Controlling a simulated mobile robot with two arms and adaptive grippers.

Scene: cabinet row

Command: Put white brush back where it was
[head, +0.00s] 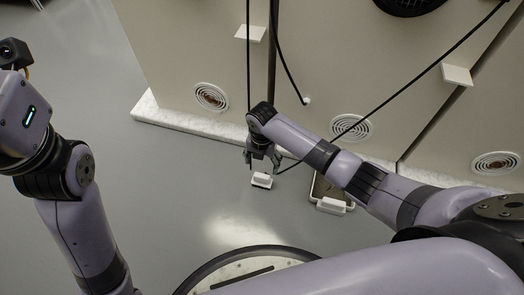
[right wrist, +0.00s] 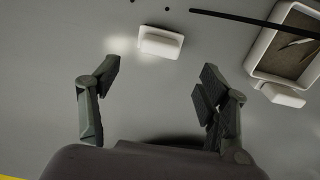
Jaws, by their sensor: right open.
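A small white block-shaped thing with a dark underside, which I take for the white brush (head: 262,180), is on the grey floor in front of the cabinets. It also shows in the right wrist view (right wrist: 160,42), just beyond the gap between the fingers. My right gripper (head: 262,165) points down close to it. Its two fingers stand wide apart and empty in the right wrist view (right wrist: 160,68), and I see no contact with the brush. My left arm shows at the left edge of the head view; its fingers are not visible.
A white-rimmed tray (head: 330,206) with a brown inside lies right of the brush; the right wrist view shows it too (right wrist: 264,52). Cabinet fronts with round vents (head: 212,97) stand behind, and thin dark poles or cables cross nearby. The floor on the left (head: 185,165) is clear.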

